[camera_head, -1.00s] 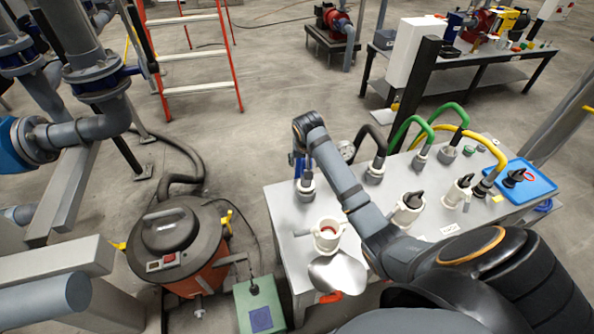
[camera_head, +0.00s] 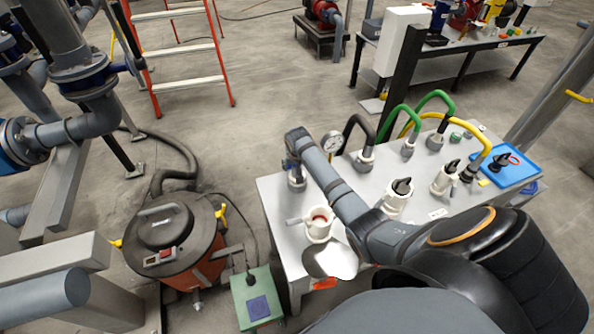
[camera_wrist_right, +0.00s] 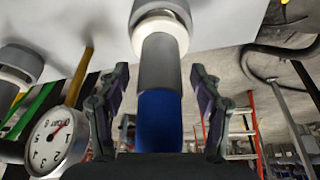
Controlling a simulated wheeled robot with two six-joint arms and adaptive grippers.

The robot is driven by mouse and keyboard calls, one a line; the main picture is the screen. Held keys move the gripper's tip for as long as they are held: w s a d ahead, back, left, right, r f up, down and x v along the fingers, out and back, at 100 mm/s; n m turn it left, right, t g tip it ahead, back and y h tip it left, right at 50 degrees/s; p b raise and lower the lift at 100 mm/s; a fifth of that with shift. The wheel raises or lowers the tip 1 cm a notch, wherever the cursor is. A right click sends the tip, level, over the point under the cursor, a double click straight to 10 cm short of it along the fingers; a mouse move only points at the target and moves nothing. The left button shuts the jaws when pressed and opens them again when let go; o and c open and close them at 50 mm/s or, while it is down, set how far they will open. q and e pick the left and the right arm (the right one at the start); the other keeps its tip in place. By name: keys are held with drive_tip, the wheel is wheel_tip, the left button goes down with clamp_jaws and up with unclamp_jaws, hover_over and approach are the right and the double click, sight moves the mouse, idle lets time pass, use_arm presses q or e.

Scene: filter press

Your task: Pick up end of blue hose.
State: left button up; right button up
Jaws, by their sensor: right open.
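The blue hose (camera_wrist_right: 160,120) stands between the two fingers of my right gripper in the right wrist view. Its end carries a grey sleeve and a white collar, at a round fitting on the light tabletop. My right gripper (camera_wrist_right: 159,75) is open, one finger on each side of the hose, with gaps visible. In the head view my right gripper (camera_head: 291,160) is at the table's left back corner, above a grey fitting (camera_head: 297,181). My own arm hides most of the hose there. My left gripper is not in view.
A pressure gauge (camera_head: 332,143) stands close beside my right gripper. A black hose (camera_head: 358,130), green hoses (camera_head: 400,112) and a yellow hose (camera_head: 470,133) rise from the table farther right. A white cup-like fitting (camera_head: 319,224) sits in front. A drum vacuum (camera_head: 170,235) stands on the floor left.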

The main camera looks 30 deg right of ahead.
drive_tip(key=shift+r, duration=0.1)
drive_tip(key=c, duration=0.3)
clamp_jaws()
